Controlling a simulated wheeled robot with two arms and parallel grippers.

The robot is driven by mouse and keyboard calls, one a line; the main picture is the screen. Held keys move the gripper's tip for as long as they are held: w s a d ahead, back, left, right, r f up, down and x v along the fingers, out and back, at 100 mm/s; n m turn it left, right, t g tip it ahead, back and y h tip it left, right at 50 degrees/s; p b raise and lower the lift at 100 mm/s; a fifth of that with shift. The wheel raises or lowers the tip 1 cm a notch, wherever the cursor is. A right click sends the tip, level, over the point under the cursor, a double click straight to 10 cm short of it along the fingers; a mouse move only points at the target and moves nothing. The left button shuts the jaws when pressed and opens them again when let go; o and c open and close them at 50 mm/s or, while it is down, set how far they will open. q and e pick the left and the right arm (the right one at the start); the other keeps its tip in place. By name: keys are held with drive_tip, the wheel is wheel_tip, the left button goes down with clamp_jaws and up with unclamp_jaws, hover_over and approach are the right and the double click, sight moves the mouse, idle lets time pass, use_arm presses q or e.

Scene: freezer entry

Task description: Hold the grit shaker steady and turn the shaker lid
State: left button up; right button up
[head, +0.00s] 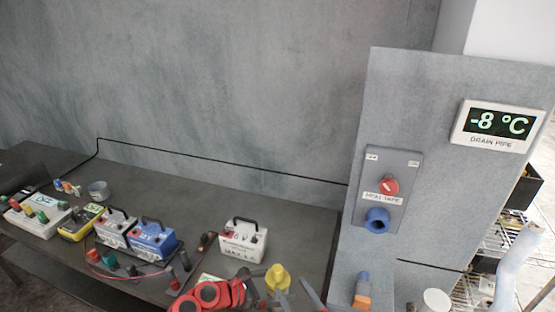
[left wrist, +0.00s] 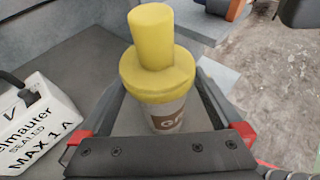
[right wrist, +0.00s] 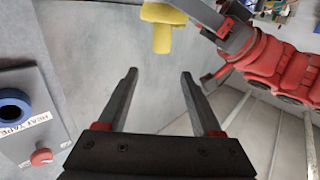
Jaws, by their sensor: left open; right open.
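The grit shaker (left wrist: 166,116) has a clear body with a brown label, partly hidden by my left gripper. Its yellow shaker lid (left wrist: 158,70) has a wide collar and a narrower round top; the lid also shows in the head view (head: 278,278), low in the middle, and in the right wrist view (right wrist: 162,32) at the top. My left gripper (left wrist: 160,88) is open, with one finger on each side of the shaker; I cannot tell if they touch it. My right gripper (right wrist: 159,72) is open and empty, apart from the shaker and lid.
The bench (head: 300,232) holds a white battery box (head: 243,240), a blue one (head: 153,240), a yellow meter (head: 82,222) and a metal cup (head: 99,190) to the left. A grey panel with a heat tape switch box (head: 390,190) and a temperature display (head: 499,125) stands at right.

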use_arm(q)
drive_tip(key=shift+p+v, duration=1.4)
drive_tip(key=shift+v, duration=0.6)
drive_tip(key=b, duration=0.4)
approach(268, 287)
drive_tip(key=a+f, duration=0.1)
drive_tip(key=v, duration=0.7)
drive_tip(key=shift+w+r, duration=0.15)
drive_tip(key=shift+w, duration=0.05)
